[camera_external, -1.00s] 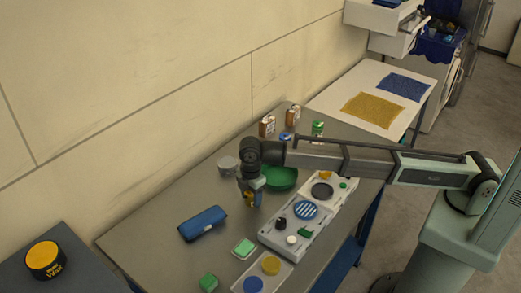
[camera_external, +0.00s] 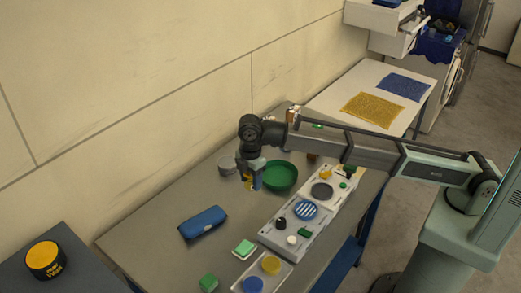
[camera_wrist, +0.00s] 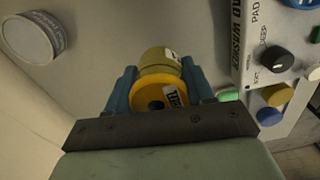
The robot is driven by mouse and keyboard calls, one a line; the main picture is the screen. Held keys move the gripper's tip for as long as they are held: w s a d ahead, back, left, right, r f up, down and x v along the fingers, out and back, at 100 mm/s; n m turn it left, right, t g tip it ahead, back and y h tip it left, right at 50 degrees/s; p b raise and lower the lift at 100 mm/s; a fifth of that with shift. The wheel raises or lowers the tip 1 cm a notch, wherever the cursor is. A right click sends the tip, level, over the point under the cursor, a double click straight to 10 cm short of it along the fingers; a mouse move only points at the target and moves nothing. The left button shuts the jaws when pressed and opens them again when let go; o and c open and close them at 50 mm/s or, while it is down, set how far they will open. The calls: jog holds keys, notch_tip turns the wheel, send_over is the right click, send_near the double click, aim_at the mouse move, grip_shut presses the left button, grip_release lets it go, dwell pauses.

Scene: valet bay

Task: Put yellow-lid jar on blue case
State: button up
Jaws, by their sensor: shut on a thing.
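The yellow-lid jar (camera_wrist: 157,62) is held between the blue fingers of my gripper (camera_wrist: 160,93), its yellow round face towards the wrist camera. A small yellow part of the jar shows at my gripper (camera_external: 250,183) in the external view. The rest of it is hidden by the fingers. I cannot tell how high it is above the table. The blue case (camera_external: 203,222) lies flat on the grey table, in front and to the left of my gripper, apart from it. The case is not seen in the wrist view.
A green bowl (camera_external: 281,177) stands just right of my gripper, and a grey tin (camera_external: 227,165) just left. White panels with knobs (camera_external: 284,240) lie along the table's right side. A green-and-white block (camera_external: 244,248) sits right of the case. The table's left part is clear.

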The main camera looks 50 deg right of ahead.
notch_tip(320, 180, up, 2)
jog(key=s+a, duration=0.1)
jog(key=a, duration=0.1)
send_near(202, 218)
jog(key=shift+f, duration=3.1)
jog(key=shift+f, duration=0.1)
jog(key=o, duration=1)
notch_tip(202, 218, up, 12)
jog(key=shift+r, duration=0.15)
